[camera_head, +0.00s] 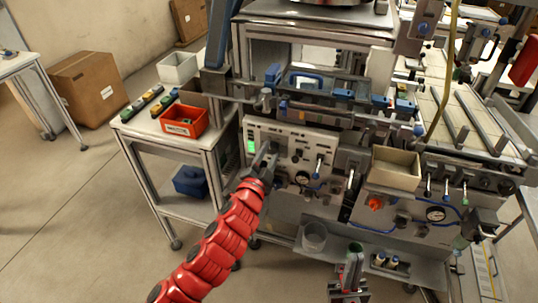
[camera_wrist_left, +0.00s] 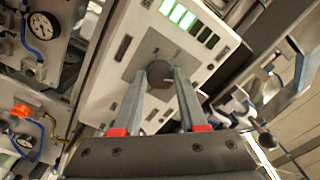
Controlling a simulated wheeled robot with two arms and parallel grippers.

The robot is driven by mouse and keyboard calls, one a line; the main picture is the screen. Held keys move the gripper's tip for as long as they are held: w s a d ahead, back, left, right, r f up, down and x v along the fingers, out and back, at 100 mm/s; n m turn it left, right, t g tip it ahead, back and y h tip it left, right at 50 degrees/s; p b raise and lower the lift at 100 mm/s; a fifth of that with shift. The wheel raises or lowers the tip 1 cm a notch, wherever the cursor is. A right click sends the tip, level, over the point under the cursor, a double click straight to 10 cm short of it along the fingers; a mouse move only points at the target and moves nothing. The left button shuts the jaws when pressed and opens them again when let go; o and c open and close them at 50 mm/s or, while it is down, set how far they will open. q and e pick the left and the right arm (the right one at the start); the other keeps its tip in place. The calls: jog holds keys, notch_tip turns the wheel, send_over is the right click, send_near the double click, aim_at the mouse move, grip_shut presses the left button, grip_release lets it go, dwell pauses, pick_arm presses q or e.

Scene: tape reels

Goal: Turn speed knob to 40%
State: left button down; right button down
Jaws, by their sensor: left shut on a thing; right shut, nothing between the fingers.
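The speed knob (camera_wrist_left: 156,72) is a dark round knob on a grey plate of the white control panel (camera_wrist_left: 117,45). My left gripper (camera_wrist_left: 161,84) is shut on it, with one finger on each side. A pale mark shows on the knob's face, but its exact setting is hard to read. In the head view my left gripper (camera_head: 268,154) is at the panel and hides the knob. My right gripper (camera_head: 350,268) is low at the front, shut and empty.
A cart with a red bin (camera_head: 184,121) stands left of the machine.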

dwell(0.4)
pick_arm(q)
jog(key=shift+c, duration=2.2)
grip_release()
jog(key=p+v, duration=0.5)
jog(key=v, duration=1.2)
jog(key=shift+s, duration=0.2)
jog(key=shift+w+r, duration=0.1)
